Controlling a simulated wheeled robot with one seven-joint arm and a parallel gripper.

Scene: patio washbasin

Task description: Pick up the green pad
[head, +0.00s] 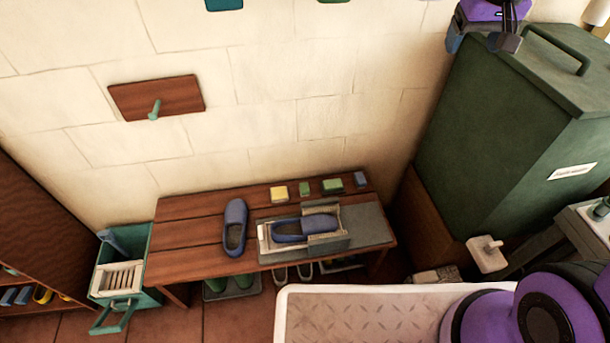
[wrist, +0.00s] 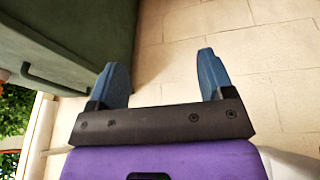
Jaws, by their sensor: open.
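Several small pads lie in a row along the back of the wooden bench. One is a small green pad (head: 304,188), and right of it is a wider green pad (head: 333,186) with a darker side. I cannot tell which of the two the task means. My gripper (head: 482,44) is at the top right of the head view, high above and far from the pads. In the wrist view my gripper (wrist: 160,75) is open and empty, its blue fingers pointing at the wall.
The bench (head: 190,233) also holds a blue shoe (head: 235,226) and another shoe (head: 300,229) in a pale holder on a grey mat (head: 372,224). A large green bin (head: 500,130) stands at right, near my gripper. A peg board (head: 180,97) hangs on the wall.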

